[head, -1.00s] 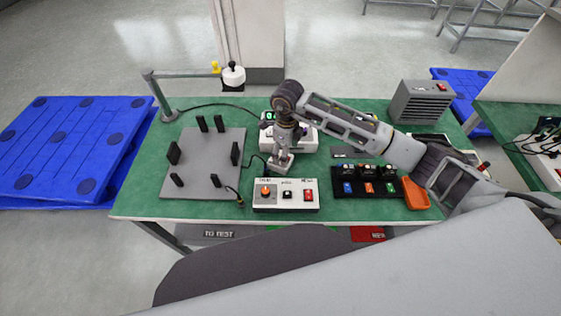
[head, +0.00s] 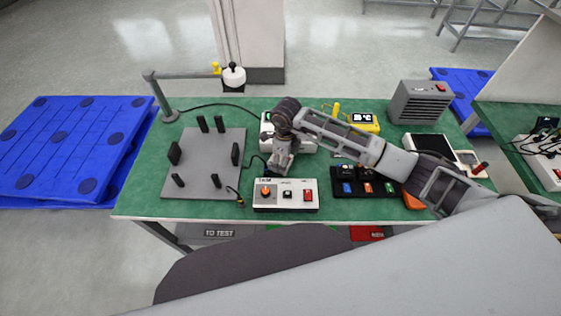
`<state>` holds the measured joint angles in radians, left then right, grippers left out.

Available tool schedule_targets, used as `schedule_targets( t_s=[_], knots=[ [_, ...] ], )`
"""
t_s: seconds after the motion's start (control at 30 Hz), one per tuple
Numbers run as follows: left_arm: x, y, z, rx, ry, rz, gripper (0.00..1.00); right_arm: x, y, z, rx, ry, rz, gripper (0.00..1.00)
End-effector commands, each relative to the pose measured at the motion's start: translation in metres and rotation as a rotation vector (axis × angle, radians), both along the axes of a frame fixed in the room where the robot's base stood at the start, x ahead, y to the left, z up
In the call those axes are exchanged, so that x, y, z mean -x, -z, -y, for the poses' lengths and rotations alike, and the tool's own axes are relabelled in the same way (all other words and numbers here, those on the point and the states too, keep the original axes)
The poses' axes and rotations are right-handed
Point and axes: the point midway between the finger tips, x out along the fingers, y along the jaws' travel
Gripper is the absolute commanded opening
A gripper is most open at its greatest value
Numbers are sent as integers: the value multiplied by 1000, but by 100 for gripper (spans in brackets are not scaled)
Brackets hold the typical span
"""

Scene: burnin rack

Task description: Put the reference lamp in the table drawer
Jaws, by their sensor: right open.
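No object in the head view is clearly identifiable as the reference lamp. My right gripper (head: 279,170) is open and points down just behind the white button box (head: 285,206), above the green table (head: 350,208). Its fingertips are small, and I cannot tell whether they touch anything. A white block (head: 268,128) behind the gripper is partly hidden by my wrist. Labelled trays, one reading TO TEST (head: 219,234), show below the table's front edge. I cannot tell whether any of these is the table drawer. My left gripper is not in view.
A grey plate with black posts (head: 207,177) lies left, below a post-mounted arm (head: 188,74). A black tray with coloured modules (head: 348,173) is partly under my right arm. A yellow meter (head: 363,122) and grey heater-like box (head: 418,102) stand behind.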

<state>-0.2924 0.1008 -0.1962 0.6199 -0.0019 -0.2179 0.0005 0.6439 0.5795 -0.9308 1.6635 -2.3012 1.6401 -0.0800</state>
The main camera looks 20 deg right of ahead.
Motion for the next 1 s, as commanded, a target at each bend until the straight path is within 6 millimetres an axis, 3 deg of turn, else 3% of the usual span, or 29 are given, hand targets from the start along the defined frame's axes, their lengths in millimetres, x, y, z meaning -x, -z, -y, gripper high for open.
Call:
schedule_targets(
  t_s=[0.33,0.6,1.0],
  knots=[
    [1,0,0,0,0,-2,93,0,0,0,0,0,0,72],
    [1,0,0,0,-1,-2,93,0,0,0,0,0,0,39],
    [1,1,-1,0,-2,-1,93,-1,-6,0,0,0,2,39]
  ],
)
